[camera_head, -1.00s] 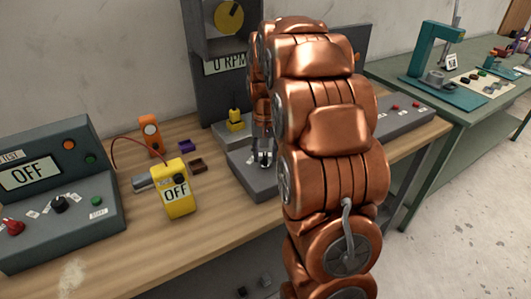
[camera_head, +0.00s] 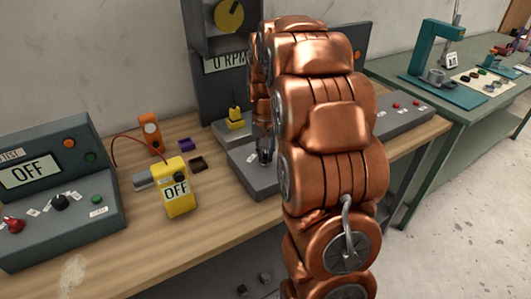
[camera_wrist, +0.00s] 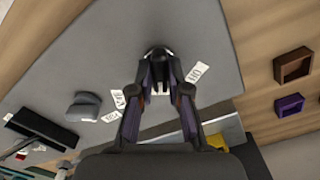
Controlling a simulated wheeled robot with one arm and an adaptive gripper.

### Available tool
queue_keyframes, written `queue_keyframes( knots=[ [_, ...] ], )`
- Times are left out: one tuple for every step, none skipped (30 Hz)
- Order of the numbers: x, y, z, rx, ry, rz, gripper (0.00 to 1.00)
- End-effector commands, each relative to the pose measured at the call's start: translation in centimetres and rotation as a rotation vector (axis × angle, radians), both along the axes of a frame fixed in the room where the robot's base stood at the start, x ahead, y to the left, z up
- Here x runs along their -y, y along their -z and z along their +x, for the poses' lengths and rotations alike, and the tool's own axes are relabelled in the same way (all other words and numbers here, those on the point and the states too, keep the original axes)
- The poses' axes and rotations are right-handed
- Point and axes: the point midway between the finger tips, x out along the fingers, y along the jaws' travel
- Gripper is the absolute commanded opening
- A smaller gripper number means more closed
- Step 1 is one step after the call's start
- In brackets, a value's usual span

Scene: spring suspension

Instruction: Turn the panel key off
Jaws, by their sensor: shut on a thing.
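My gripper (camera_wrist: 158,82) is over the sloped grey control panel (camera_wrist: 70,65). Its two fingers are closed around a small dark key knob (camera_wrist: 157,54) that stands on the panel. The key's tip shows beyond the fingertips; the rest is hidden between them. Small white labels lie on both sides of it, one on the right (camera_wrist: 199,71) and others on the left (camera_wrist: 117,98); their print is hard to read. In the head view, my gripper (camera_head: 265,152) is at the same grey panel (camera_head: 262,184), partly behind my copper arm.
A yellow meter (camera_head: 178,190) reading OFF and a test box (camera_head: 60,190) reading OFF stand to the left. Behind the panel a machine display (camera_head: 228,62) reads 0 RPM. In the wrist view, brown (camera_wrist: 293,65) and purple (camera_wrist: 289,104) trays lie on the wooden bench.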

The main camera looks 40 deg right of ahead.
Motion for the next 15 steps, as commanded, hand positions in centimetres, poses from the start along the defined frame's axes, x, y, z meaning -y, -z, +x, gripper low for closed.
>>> queue_keyframes(
  knots=[
    [0.01, 0.01, -0.01, 0.000, -0.001, 0.000, 0.00],
    [0.01, 0.02, -0.01, 0.000, -0.003, 0.000, 0.00],
    [0.01, 0.03, -0.01, 0.000, -0.007, 0.000, 0.00],
    [0.01, 0.04, 0.01, 0.000, -0.011, 0.000, 0.00],
    [0.01, 0.05, 0.02, 0.001, -0.016, -0.001, 0.00],
    [0.02, 0.08, 0.02, 0.001, -0.026, -0.001, 0.00],
    [0.02, 0.09, 0.03, 0.001, -0.035, -0.001, 0.00],
    [0.03, 0.11, 0.04, 0.002, -0.047, -0.001, 0.00],
    [0.03, 0.13, 0.05, 0.002, -0.062, -0.001, 0.00],
    [0.02, 0.14, 0.07, 0.002, -0.077, 0.000, 0.00],
    [0.01, 0.16, 0.07, 0.003, -0.093, 0.000, 0.00],
    [0.00, 0.19, 0.07, 0.003, -0.118, 0.000, 0.00],
    [0.00, 0.20, 0.07, 0.002, -0.138, 0.000, 0.00],
    [0.00, 0.22, 0.06, 0.001, -0.162, -0.001, 0.00],
    [-0.05, 0.24, 0.06, 0.001, -0.193, 0.000, 0.00]
  ],
)
